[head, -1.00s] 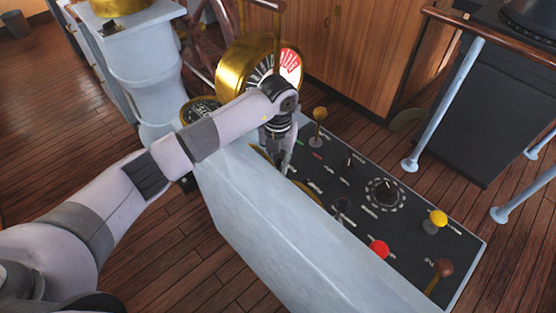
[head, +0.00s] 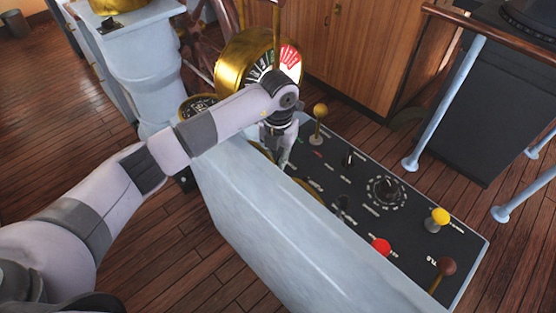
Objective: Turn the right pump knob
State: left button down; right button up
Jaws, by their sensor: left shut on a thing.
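The control panel (head: 322,178) is a black sloping plate with white markings in a pale blue-grey console. My left gripper (head: 282,160) points down at its far left end, behind the console's raised edge. It is shut on a small control that the fingers and the edge hide, so I cannot tell which knob it is. Other black knobs show clear of the gripper: one upper middle (head: 348,160), one lower middle (head: 343,202) and a large one inside a dial ring (head: 387,189). The labels are too small to read. My right gripper is not in view.
A brass-knobbed lever (head: 319,112) stands close right of the gripper. A yellow knob (head: 440,216), a red button (head: 381,247) and a brown-knobbed lever (head: 446,267) are farther right. A brass telegraph (head: 238,66) stands behind my left arm. Blue railing posts (head: 440,110) rise beyond the panel.

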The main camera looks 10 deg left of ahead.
pick_arm(q)
jog(key=m+b, duration=0.2)
jog(key=b, duration=0.1)
jog(key=m+b, duration=0.2)
jog(key=m, duration=0.1)
jog(key=m+b, duration=0.2)
jog(key=b, duration=0.1)
jog(key=shift+s+d+f+m+b, duration=0.1)
jog(key=shift+d+f+m+b, duration=0.05)
jog(key=shift+d+m+b, duration=0.2)
jog(key=shift+s+m+b, duration=0.1)
jog(key=shift+m+b, duration=0.9)
jog(key=shift+m, duration=0.15)
jog(key=shift+r+m+b, duration=0.2)
jog(key=shift+m+b, duration=0.15)
jog(key=shift+m, duration=0.15)
jog(key=c, duration=1.7)
grip_release()
jog(key=shift+o, duration=0.2)
